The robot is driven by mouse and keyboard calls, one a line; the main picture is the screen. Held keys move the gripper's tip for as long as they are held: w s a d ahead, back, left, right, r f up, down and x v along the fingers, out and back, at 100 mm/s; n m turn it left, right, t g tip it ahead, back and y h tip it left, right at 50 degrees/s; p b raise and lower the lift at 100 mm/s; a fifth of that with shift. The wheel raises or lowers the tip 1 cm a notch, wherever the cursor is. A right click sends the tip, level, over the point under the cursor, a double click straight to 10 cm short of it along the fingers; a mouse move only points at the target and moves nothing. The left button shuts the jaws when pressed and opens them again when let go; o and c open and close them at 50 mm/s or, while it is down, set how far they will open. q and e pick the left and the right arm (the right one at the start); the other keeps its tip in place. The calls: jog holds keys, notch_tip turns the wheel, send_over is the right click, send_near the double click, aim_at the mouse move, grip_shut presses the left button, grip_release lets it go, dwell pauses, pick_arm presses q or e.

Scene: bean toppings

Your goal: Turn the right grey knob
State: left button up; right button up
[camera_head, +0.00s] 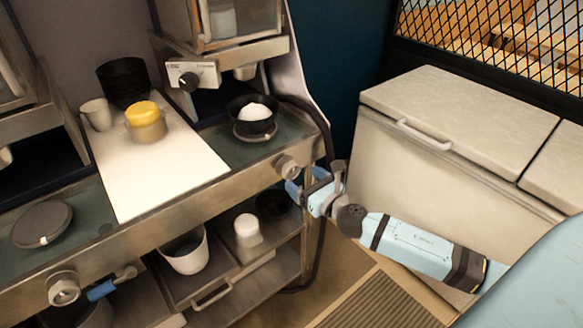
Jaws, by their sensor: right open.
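The right grey knob (286,167) is a round metal knob on the front edge of the counter, below the burner with the black bowl. My right gripper (308,188) is just right of and slightly below this knob, close to it. Its jaws are open; I cannot tell whether a finger touches the knob.
A black bowl with white contents (255,112) stands on the right burner. A yellow-topped container (146,121) and cup (97,115) stand on the white board (150,186). A white chest (452,110) bounds the right side. A dark hose hangs behind my gripper.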

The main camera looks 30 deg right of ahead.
aim_at(294, 172)
jog(key=w, duration=0.5)
jog(key=shift+w+a, duration=0.25)
jog(key=shift+w, duration=0.15)
jog(key=shift+c, duration=0.4)
jog(key=c, duration=0.8)
